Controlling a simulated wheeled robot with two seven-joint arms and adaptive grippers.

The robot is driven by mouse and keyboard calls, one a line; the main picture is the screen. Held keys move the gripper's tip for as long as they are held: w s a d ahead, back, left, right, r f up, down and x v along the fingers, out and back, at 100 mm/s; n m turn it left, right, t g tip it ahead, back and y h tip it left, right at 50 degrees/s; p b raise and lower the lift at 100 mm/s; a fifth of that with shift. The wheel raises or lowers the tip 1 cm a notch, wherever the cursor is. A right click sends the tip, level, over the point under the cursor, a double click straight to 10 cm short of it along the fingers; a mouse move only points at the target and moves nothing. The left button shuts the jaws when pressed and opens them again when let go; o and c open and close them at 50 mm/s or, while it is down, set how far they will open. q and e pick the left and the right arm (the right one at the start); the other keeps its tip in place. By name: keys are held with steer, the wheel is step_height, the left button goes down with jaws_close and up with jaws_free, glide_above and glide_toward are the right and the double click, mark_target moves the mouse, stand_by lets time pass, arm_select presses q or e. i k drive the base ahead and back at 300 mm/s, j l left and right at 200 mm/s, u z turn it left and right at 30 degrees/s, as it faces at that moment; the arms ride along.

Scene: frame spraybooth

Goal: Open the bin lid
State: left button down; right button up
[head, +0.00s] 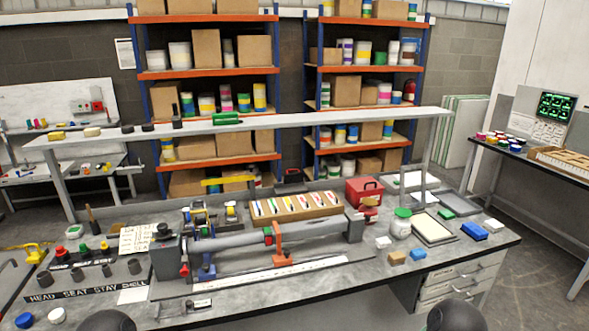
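A red box-shaped container with a dark handle on top (364,190) stands at the back of the workbench (330,300), right of centre. It is the only thing here that looks like a lidded bin, and its top appears shut. A smaller red piece (369,214) sits just in front of it, too small to make out. Neither of my grippers shows. Only dark rounded parts, probably of my own arms, show at the bottom edge, well away from the red container.
A long clamp fixture holding a grey tube (235,240) lies across the bench in front of the red container. A green-lidded jar (401,226) and a framed tray (433,229) stand to its right. A raised shelf (300,121) spans above.

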mark_target(360, 185)
steer(key=i+l, duration=0.2)
steer(key=l, duration=0.15)
steer(key=i+l+u, duration=0.15)
steer(key=i+l, duration=0.25)
steer(key=l, duration=0.25)
steer(key=i+l+u, duration=0.15)
steer(key=l, duration=0.2)
steer(key=i, duration=0.05)
